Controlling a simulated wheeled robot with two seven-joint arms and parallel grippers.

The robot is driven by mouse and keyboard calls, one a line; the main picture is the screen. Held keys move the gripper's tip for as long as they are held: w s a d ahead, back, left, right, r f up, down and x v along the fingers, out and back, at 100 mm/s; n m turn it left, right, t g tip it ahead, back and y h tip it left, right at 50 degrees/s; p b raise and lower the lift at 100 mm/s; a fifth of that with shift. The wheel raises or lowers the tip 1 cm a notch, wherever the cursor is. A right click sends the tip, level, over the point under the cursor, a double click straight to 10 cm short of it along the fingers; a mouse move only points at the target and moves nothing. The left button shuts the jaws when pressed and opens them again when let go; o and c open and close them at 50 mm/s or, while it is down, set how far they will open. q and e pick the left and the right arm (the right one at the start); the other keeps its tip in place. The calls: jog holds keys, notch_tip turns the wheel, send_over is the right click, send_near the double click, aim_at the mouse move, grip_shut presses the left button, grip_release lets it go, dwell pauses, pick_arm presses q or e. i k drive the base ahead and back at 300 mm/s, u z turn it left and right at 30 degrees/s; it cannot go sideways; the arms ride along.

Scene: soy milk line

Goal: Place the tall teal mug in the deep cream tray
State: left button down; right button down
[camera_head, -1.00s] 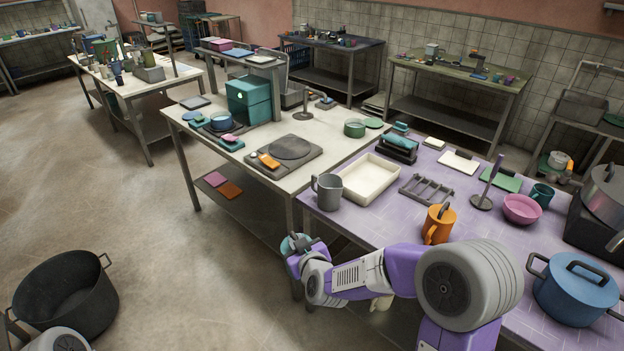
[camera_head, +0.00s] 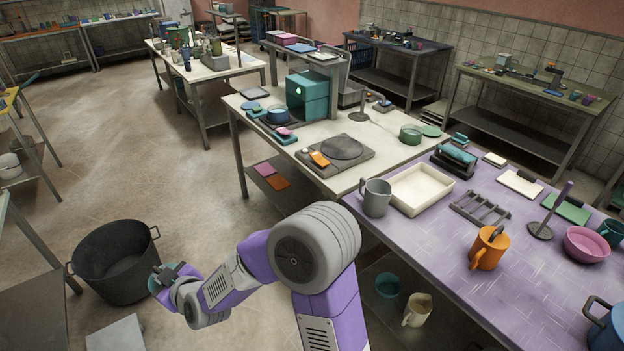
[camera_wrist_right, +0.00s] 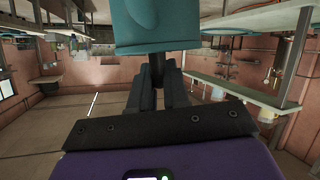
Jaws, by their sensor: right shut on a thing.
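My right gripper (camera_head: 172,272) is out to the left over the floor, well away from the purple-topped table. It is shut on a teal mug (camera_wrist_right: 163,28), which fills the top middle of the right wrist view between the dark fingers (camera_wrist_right: 160,82). In the head view only a small part of this mug (camera_head: 153,286) shows beside the gripper. The deep cream tray (camera_head: 420,188) lies empty at the purple table's left back part, far to the right of the gripper. My left gripper is not in view.
A grey mug (camera_head: 376,198) stands at the tray's left, and a dark rack (camera_head: 480,209) at its right. An orange mug (camera_head: 488,250) and another teal mug (camera_head: 611,233) stand further right. A large black pot (camera_head: 118,265) stands on the floor near my right gripper.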

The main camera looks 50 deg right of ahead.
aim_at(410, 198)
jog(key=u, duration=0.45)
jog(key=k, duration=1.15)
jog(key=z, duration=1.95)
jog(key=i, duration=0.2)
jog(key=u, duration=0.15)
